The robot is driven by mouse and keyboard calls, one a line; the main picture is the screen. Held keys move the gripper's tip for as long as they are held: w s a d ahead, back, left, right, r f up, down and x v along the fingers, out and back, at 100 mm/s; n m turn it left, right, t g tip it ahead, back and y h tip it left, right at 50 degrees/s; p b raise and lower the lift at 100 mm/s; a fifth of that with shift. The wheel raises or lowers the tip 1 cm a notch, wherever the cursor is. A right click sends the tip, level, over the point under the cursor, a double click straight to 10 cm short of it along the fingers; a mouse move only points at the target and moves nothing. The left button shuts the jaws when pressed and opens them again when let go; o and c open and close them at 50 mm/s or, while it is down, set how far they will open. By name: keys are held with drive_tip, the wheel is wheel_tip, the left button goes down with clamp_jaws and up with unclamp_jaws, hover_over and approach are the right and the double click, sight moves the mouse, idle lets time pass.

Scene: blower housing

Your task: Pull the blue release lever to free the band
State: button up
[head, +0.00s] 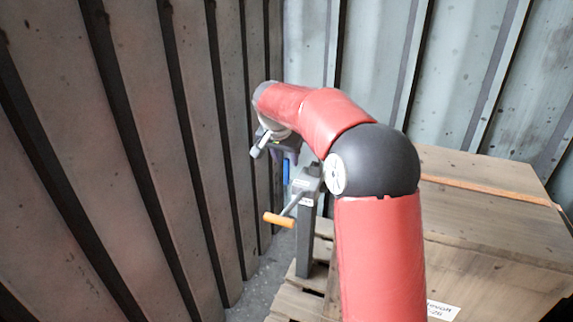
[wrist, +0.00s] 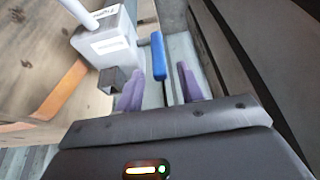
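The blue release lever (wrist: 158,55) is upright in the wrist view, beside a grey winch housing (wrist: 104,42) with a white label. A bit of the lever (head: 286,172) shows in the head view, below my wrist. My gripper (wrist: 160,76) has purple fingers spread apart, with the lever between and just beyond their tips in the picture. I see no contact, and the depth gap is unclear. The orange band (wrist: 62,92) lies across the wooden crate; it also shows in the head view (head: 490,191). My arm hides much of the winch in the head view.
A crank with an orange handle (head: 278,220) sticks out from the winch on a grey post (head: 305,243). The wooden crate (head: 485,240) stands at right on a pallet (head: 297,295). Corrugated metal walls (head: 130,150) close in at left and behind.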

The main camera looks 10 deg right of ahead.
drive_tip(key=shift+x, duration=1.3)
clamp_jaws()
